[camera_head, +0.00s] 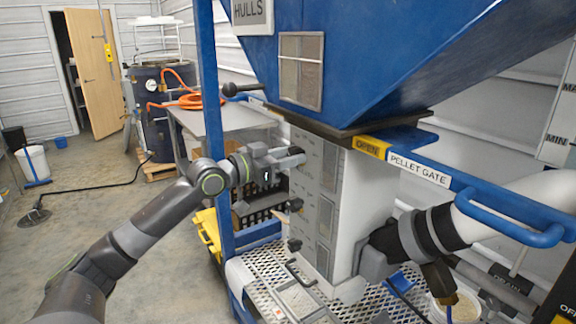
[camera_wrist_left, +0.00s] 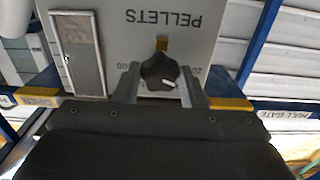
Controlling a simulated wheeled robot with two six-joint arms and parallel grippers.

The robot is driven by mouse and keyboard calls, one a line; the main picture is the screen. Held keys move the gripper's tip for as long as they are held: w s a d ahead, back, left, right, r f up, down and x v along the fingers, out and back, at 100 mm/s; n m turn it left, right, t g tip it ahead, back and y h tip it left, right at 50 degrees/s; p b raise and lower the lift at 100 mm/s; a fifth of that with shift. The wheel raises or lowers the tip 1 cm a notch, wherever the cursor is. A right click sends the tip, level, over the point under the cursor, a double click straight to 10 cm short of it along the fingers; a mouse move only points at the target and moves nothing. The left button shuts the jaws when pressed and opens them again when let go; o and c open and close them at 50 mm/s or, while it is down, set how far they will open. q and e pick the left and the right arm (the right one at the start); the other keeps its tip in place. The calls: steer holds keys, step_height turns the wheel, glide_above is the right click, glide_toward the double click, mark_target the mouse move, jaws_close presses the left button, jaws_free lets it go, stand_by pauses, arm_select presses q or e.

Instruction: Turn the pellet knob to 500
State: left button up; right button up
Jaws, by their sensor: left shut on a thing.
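The pellet knob (camera_wrist_left: 159,71) is a dark, lobed knob on a pale panel (camera_wrist_left: 112,22) marked PELLETS, which appears upside down in the left wrist view. My left gripper (camera_wrist_left: 160,88) has a finger on each side of the knob and is shut on it. Dial numbers beside the knob are partly hidden by the fingers, so I cannot read the setting. In the head view my left arm reaches in from the lower left, and its gripper (camera_head: 292,158) is at the grey front of the hopper column. The knob is hidden there. My right gripper is not in view.
The blue hopper (camera_head: 390,60) overhangs the column. More dark knobs (camera_head: 295,205) sit below my left gripper. A blue rail (camera_head: 470,185) labelled PELLET GATE and a white pipe (camera_head: 520,198) stand at the right. A perforated platform (camera_head: 262,268) lies below. A table (camera_head: 212,118) stands behind.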

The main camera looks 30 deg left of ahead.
arm_select(q)
steer(key=m+b, duration=0.8)
steer(key=m, duration=1.3)
steer(key=shift+f, duration=0.15)
steer(key=shift+m, duration=0.3)
steer(key=o, duration=1)
steer(key=shift+s, duration=0.1)
